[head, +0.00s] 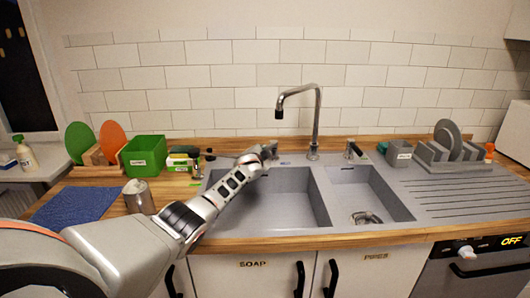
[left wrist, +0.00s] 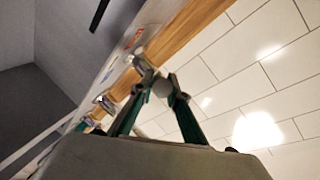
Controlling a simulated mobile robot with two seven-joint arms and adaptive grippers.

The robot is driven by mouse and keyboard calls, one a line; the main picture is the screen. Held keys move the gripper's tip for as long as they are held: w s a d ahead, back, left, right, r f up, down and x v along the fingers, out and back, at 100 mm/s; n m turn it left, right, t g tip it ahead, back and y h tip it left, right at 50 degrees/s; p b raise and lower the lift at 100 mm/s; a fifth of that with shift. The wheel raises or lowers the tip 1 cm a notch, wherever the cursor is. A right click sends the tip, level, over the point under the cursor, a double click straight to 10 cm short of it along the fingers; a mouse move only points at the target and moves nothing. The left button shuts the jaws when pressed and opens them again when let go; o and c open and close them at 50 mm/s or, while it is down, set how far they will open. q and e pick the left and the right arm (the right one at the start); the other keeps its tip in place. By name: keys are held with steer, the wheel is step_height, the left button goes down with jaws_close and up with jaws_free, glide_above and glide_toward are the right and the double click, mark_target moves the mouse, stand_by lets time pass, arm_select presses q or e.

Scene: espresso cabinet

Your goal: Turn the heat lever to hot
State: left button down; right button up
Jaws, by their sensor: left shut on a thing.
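My left gripper (head: 271,149) reaches over the left sink basin to the back rim, left of the faucet (head: 316,115). In the left wrist view its two green-sided fingers (left wrist: 158,82) close around a small metal lever (left wrist: 142,64), taken as the heat lever. Small red and blue marks (left wrist: 134,40) show on the grey rim beside it. In the head view the gripper hides most of this lever. Another upright metal lever (head: 353,149) stands right of the faucet, apart from the gripper. My right gripper is not in view.
The double sink (head: 322,200) has a drainboard (head: 470,190) at right. A green box (head: 144,156), a metal canister (head: 138,197) and a blue mat (head: 75,204) sit left of it. A dish rack (head: 450,155) stands at the back right. The tiled wall is close behind.

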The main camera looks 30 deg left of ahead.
arm_select(q)
steer(key=c, duration=2)
jaws_free()
steer(key=shift+a+r, duration=0.1)
steer(key=shift+r, duration=0.1)
steer(key=shift+o, duration=0.2)
steer(key=shift+f, duration=0.15)
steer(key=shift+s, duration=0.1)
steer(key=v, duration=1.1)
steer(key=shift+s, duration=0.3)
